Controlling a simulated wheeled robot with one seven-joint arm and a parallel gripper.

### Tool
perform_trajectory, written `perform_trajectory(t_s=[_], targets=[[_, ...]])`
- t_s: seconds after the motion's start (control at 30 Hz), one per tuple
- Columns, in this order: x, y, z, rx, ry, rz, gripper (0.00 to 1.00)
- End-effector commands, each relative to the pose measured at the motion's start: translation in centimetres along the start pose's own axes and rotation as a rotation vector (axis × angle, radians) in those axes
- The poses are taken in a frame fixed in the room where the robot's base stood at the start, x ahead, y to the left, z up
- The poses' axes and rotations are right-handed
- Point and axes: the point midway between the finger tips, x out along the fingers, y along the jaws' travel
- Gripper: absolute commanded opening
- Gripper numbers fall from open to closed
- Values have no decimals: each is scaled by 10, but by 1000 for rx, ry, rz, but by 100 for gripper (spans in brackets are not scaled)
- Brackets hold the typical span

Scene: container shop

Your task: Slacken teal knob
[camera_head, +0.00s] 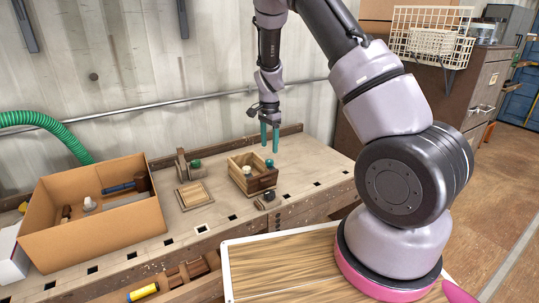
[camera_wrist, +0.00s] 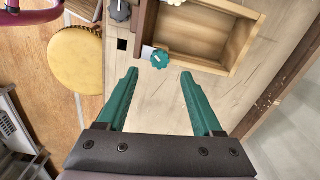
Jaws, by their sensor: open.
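A teal knob (camera_head: 269,163) sits at the right end of a small open wooden box (camera_head: 238,161) on the workbench. In the wrist view the same teal knob (camera_wrist: 160,58), with a pale mark on its top, lies just beyond the fingertips and roughly midway between them. My gripper (camera_head: 269,149) points down above the knob, its teal fingers apart and nothing between them. In the wrist view my open gripper (camera_wrist: 159,75) appears apart from the knob, though the height gap is hard to judge. A darker green knob (camera_head: 196,164) is on a wooden fixture to the left.
A dark grey knob (camera_wrist: 119,11) is near the box. A pale round piece (camera_head: 247,170) shows inside the box. A wooden panel (camera_head: 192,194) lies left of it. A cardboard box (camera_head: 95,232) with tools fills the bench's left. A back rail (camera_head: 292,129) edges the bench.

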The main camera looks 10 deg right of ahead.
Motion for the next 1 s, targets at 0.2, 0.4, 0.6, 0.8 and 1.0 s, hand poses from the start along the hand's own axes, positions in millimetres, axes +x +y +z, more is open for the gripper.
perform_trajectory(t_s=[0.2, 0.4, 0.6, 0.8, 1.0], targets=[[-35, 0, 0, 0, 0, -1, 68], [-45, 0, 0, 1, 0, 1, 68], [-45, 0, 0, 1, 0, 1, 68], [-64, 4, 0, -12, -13, -25, 68], [-142, 31, 4, -100, -52, -138, 68]])
